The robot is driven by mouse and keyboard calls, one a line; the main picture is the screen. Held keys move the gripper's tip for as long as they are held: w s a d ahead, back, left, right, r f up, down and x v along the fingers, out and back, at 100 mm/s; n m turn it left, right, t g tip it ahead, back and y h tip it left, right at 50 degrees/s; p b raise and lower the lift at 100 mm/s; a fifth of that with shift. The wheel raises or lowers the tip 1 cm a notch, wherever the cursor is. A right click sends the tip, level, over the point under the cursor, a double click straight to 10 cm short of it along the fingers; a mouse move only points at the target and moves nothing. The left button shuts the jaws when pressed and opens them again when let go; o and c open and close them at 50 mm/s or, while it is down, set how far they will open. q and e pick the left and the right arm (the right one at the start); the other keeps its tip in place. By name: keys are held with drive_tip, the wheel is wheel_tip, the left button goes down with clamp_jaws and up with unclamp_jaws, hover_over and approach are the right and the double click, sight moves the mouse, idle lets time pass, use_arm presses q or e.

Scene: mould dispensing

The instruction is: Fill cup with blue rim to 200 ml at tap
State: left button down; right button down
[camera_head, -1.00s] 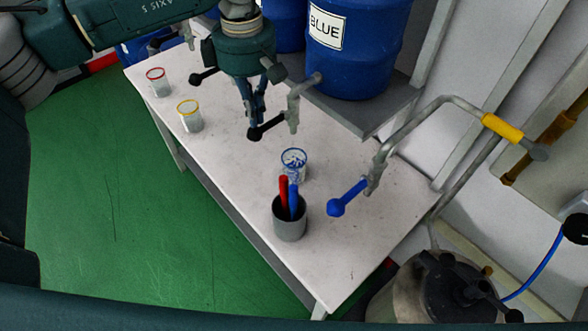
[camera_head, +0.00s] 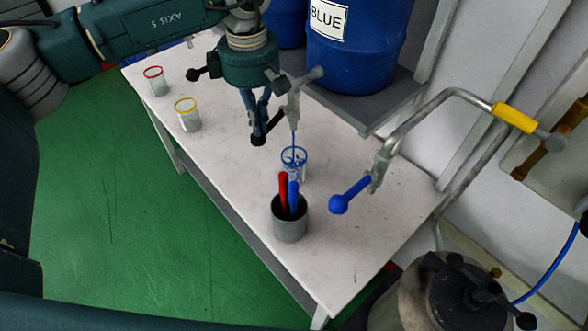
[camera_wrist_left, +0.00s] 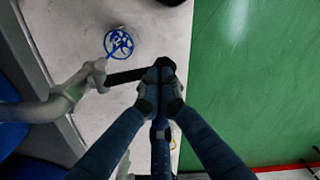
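The cup with the blue rim (camera_head: 295,165) stands on the white table under the grey tap (camera_head: 293,105) of the blue barrel. A thin blue stream runs from the tap into it; the cup and blue liquid also show in the left wrist view (camera_wrist_left: 119,42). The fill level cannot be read. My left gripper (camera_head: 257,118) is at the end of the tap's black handle (camera_head: 270,128). In the left wrist view its fingertips (camera_wrist_left: 160,84) are together against the handle's end, with nothing clearly between them. My right gripper is out of view.
Cups with a red rim (camera_head: 155,81) and a yellow rim (camera_head: 188,115) stand at the table's left. A grey holder (camera_head: 290,222) with red and blue sticks is in front of the blue-rimmed cup. A tap with a blue handle (camera_head: 350,195) reaches in from the right.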

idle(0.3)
use_arm(q)
wheel_tip(320, 180, up, 10)
drive_tip(key=p, duration=0.5)
idle(0.3)
idle(0.6)
